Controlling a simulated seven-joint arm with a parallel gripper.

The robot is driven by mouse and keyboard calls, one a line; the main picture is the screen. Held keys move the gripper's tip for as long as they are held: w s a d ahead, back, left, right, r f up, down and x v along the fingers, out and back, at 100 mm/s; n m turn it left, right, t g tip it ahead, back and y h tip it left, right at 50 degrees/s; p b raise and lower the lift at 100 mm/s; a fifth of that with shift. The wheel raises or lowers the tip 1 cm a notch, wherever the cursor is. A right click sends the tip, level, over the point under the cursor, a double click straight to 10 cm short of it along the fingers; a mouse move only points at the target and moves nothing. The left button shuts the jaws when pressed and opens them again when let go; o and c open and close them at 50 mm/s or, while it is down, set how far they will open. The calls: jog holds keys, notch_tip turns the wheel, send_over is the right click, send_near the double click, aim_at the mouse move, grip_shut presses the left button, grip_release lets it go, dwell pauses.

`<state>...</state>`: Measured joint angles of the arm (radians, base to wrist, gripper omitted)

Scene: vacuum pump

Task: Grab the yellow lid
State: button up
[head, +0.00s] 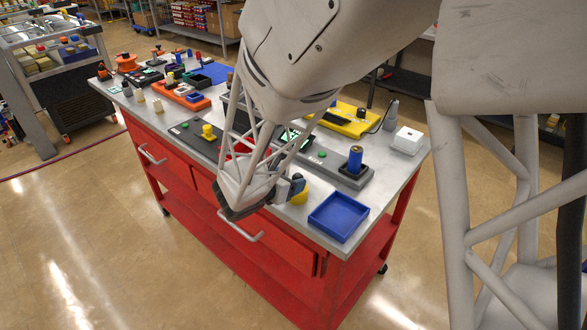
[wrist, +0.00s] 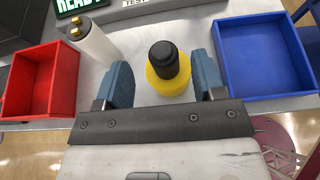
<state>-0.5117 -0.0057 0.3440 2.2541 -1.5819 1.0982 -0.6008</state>
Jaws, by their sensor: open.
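The yellow lid (wrist: 158,88), a round yellow piece with a black knob on top, stands on the grey table top (head: 392,170) near the front edge. In the head view the yellow lid (head: 300,196) is partly hidden behind my gripper (head: 287,188). In the wrist view my gripper (wrist: 162,82) is open, with one blue-grey finger on each side of the lid. Gaps show between the lid and both fingers, so they appear apart. The lower part of the lid is partly out of sight.
A blue tray (head: 316,223) lies right of the lid, and it also shows in the wrist view (wrist: 265,93). A red tray (wrist: 40,117) and a white cylinder (wrist: 95,42) are left. A grey test panel (head: 335,170) stands behind.

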aim_at(297, 177)
jog(key=shift+x, duration=2.55)
jog(key=shift+s+d, duration=0.1)
jog(key=shift+d, duration=0.05)
jog(key=shift+c, duration=0.4)
jog(key=c, duration=0.9)
